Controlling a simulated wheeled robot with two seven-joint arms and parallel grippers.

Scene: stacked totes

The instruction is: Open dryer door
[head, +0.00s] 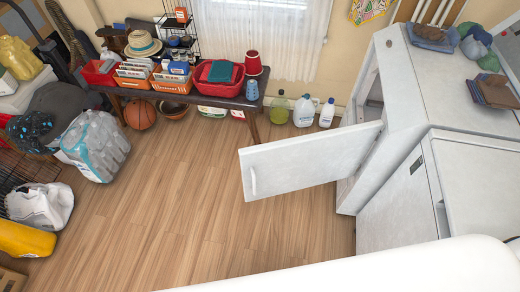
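The dryer (410,85) is a white appliance at the right of the head view. Its white door (310,160) stands wide open, swung out to the left over the wooden floor. The door's handle (253,181) is near its free left end. Part of the dark opening (375,97) shows behind the door; the rest is hidden. Neither of my grippers is in view, and nothing is seen touching the door.
Another white appliance (415,205) stands nearer at the right. A low bench (185,97) with bins is along the back wall. Bottles (304,111) stand on the floor behind the door. Bottled water (96,146) and a basketball (140,114) are at left. The middle floor is clear.

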